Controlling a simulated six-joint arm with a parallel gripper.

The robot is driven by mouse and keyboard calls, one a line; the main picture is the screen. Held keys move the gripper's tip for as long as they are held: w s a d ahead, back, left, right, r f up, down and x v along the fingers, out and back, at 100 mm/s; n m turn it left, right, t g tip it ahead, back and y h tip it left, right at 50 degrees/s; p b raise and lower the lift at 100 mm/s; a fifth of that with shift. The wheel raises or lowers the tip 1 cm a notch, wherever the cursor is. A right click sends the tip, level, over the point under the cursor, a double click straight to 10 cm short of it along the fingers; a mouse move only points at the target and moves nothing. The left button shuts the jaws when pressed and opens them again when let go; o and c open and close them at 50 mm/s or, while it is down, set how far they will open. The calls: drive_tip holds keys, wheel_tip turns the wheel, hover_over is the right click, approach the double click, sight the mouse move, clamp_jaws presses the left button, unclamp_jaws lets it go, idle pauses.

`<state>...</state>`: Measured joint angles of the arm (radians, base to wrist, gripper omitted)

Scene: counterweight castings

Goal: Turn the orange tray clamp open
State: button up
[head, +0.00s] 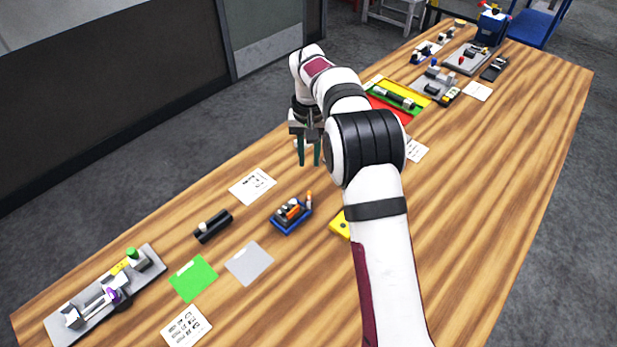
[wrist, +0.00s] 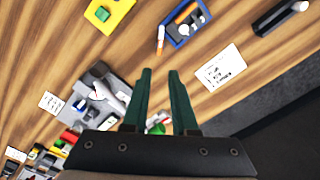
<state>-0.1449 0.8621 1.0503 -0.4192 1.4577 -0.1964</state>
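A small blue tray (head: 291,229) stands on the wooden table, with orange and grey parts in it. An upright orange piece (head: 309,199) is at its right corner; I cannot tell for certain that this is the clamp. In the wrist view the blue tray (wrist: 205,15) is at the top, cut off by the edge, and the orange piece (wrist: 161,38) sticks out beside it. My gripper (head: 309,163) hangs above the table, beyond the tray, fingers down. In the wrist view its green fingers (wrist: 160,72) are apart with nothing held between them.
A white printed card (head: 253,186) and a black block (head: 213,227) lie left of the tray. A yellow piece (head: 340,224) is partly hidden by my arm. A grey fixture (wrist: 100,78) shows beyond my fingers. Grey (head: 249,263) and green (head: 193,278) sheets lie flat nearer.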

sight(309, 194)
wheel_tip(309, 194, down, 13)
drive_tip(key=shift+f, duration=0.15)
drive_tip(key=shift+c, duration=0.3)
clamp_jaws()
